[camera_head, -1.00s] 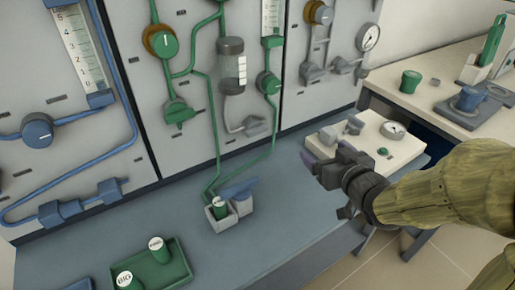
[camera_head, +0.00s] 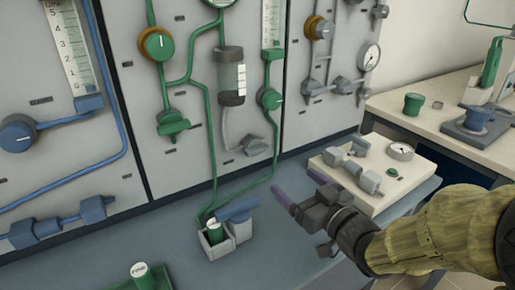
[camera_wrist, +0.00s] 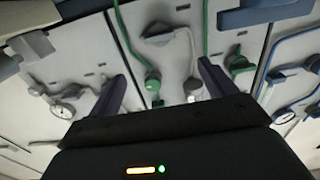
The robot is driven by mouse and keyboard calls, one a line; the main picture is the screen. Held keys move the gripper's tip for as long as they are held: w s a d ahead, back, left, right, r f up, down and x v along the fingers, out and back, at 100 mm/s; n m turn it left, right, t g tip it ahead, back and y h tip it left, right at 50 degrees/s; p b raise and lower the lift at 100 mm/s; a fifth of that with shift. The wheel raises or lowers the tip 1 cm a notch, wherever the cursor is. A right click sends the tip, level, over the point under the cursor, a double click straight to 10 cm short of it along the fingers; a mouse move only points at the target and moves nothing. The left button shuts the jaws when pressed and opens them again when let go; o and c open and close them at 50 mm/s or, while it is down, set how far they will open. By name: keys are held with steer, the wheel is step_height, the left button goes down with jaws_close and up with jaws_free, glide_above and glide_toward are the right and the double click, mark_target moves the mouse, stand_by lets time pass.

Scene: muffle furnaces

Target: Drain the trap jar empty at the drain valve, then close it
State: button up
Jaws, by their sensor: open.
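The trap jar (camera_head: 231,78) is a clear upright cylinder with dark end caps and a white scale on the middle panel. Its liquid level is too small to tell. A grey tube runs from its bottom to the grey drain valve (camera_head: 254,146), low on the panel. I cannot tell whether the valve is open or closed. My gripper (camera_head: 297,187), with purple fingers, is open and empty, in front of and below the valve, apart from it. In the wrist view the valve (camera_wrist: 158,36) lies beyond the fingers (camera_wrist: 162,87), in a picture turned upside down.
A grey holder with a green-capped vial (camera_head: 214,231) and a blue lever stands on the bench below. A beige gauge box (camera_head: 372,168) sits to the right of my gripper. Green valves and tubes surround the jar. The bench front between holder and gripper is clear.

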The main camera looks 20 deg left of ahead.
mark_target(259, 150)
steer(key=p+x, duration=0.9)
steer(key=x, duration=0.8)
steer(key=shift+w+p, duration=0.1)
steer(key=shift+p, duration=0.2)
steer(key=c, duration=1)
